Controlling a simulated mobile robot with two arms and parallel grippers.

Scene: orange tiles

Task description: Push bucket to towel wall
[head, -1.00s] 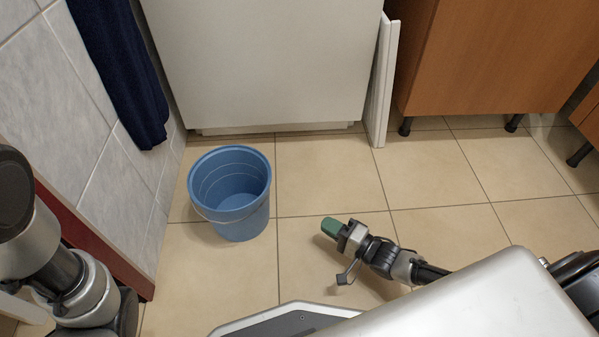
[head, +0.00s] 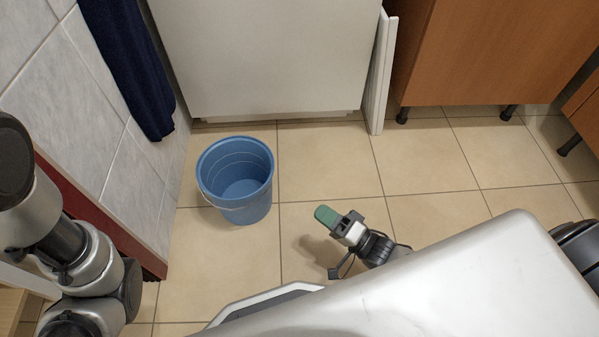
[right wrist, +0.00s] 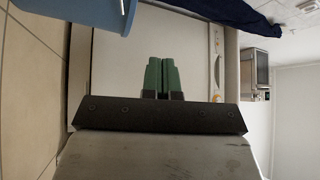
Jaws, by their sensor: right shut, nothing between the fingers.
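A blue bucket (head: 238,182) stands upright on the tiled floor, with its thin handle hanging down at the front left. Part of the bucket (right wrist: 103,14) also shows at the top left of the right wrist view. The dark blue towel (head: 128,66) hangs on the grey tiled wall (head: 75,100) at the left; a floor gap lies between bucket and wall. My right gripper (head: 326,215) is shut and empty, low over the floor to the right of the bucket and apart from it. My left arm is at the left edge; its gripper is not visible.
A white appliance (head: 262,60) stands behind the bucket, with a white panel (head: 382,75) at its right side. Wooden cabinets (head: 490,50) on black legs are at the right. A red-edged piece (head: 95,215) runs along the left wall.

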